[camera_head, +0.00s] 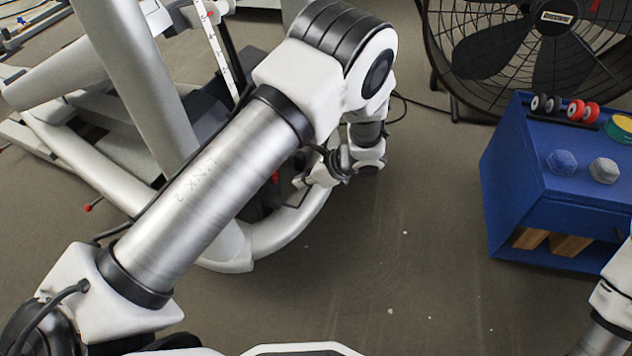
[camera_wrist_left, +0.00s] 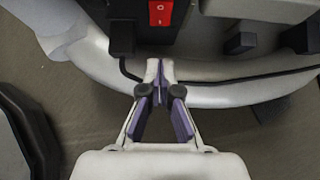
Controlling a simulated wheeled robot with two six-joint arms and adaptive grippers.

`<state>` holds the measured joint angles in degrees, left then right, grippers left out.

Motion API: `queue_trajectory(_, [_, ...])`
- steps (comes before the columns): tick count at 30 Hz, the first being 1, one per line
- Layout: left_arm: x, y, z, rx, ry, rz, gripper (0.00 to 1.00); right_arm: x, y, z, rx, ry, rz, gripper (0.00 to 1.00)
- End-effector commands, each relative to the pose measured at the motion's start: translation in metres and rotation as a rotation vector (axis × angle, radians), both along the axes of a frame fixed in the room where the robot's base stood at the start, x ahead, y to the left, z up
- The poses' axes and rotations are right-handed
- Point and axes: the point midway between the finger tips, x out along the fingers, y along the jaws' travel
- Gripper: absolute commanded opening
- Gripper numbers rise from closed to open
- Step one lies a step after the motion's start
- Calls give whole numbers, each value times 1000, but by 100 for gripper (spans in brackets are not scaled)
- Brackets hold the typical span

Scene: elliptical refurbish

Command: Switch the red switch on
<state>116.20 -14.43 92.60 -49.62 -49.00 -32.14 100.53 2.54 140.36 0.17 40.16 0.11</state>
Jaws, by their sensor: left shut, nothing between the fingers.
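The red switch (camera_wrist_left: 161,13) is at the top edge of the left wrist view. It is a red rocker with white marks, set in a dark housing (camera_wrist_left: 150,40) on the white-framed machine. My left gripper (camera_wrist_left: 159,80) is shut and empty, pointing toward the housing, with its tips below the switch in that view and apart from it. In the head view my left gripper (camera_head: 303,183) is small and partly hidden beside the machine's curved frame (camera_head: 290,228). Part of my right arm shows at the right edge; its gripper is out of view.
The machine's thick white tubes surround the housing. A black fan (camera_head: 540,50) stands at the back right. A blue cabinet (camera_head: 520,205) with dumbbells (camera_head: 582,110) on top stands at the right. The grey floor (camera_head: 400,270) in the middle is open.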

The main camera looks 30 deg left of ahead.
Motion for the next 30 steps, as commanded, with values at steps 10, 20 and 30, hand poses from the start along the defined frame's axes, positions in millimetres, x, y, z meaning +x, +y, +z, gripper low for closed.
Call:
queue_trajectory(10, [-3, 44, -12, -1, -1, 1, 0, 3, -1, -34, -1, -9, -3, 40])
queue_trajectory(20, [-3, 46, -10, 0, 0, 0, 0, 4, -1, -31, -1, -10, -3, 40])
queue_trajectory(30, [-3, 48, -11, 0, 1, -1, 0, 2, -1, -26, -1, -7, -3, 40])
